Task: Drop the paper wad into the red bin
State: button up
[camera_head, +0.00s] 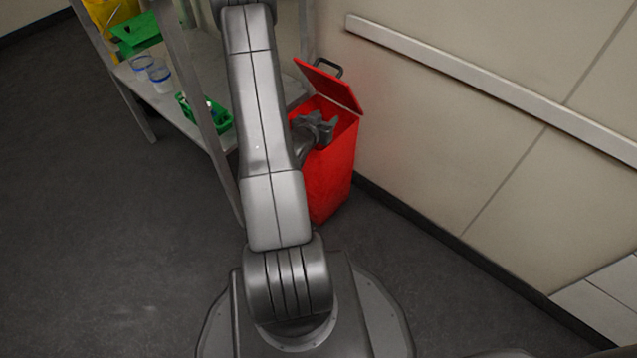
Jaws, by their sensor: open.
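The red bin (333,180) stands on the floor against the wall, right of my arm, with its lid (330,85) tilted up and open. My gripper (322,122) is over the bin's open top, at the mouth. It is open, and I see nothing between its fingers. I cannot see the paper wad in this view. The inside of the bin is mostly hidden by my gripper and the bin's walls.
A metal shelf (160,100) stands left of the bin, holding clear cups (160,78), a green basket (218,118) and other green and yellow items. A rail (480,72) runs along the wall. The floor (90,240) at left is clear.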

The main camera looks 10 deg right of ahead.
jog(key=p+v, duration=0.2)
jog(key=v, duration=1.1)
jog(key=shift+s+r, duration=0.15)
jog(key=shift+s, duration=0.1)
jog(key=shift+a, duration=0.1)
jog(key=b+x, duration=0.2)
jog(key=x, duration=1.2)
notch_tip(320, 180, up, 4)
jog(key=shift+a+f+p, duration=0.1)
jog(key=shift+p, duration=0.85)
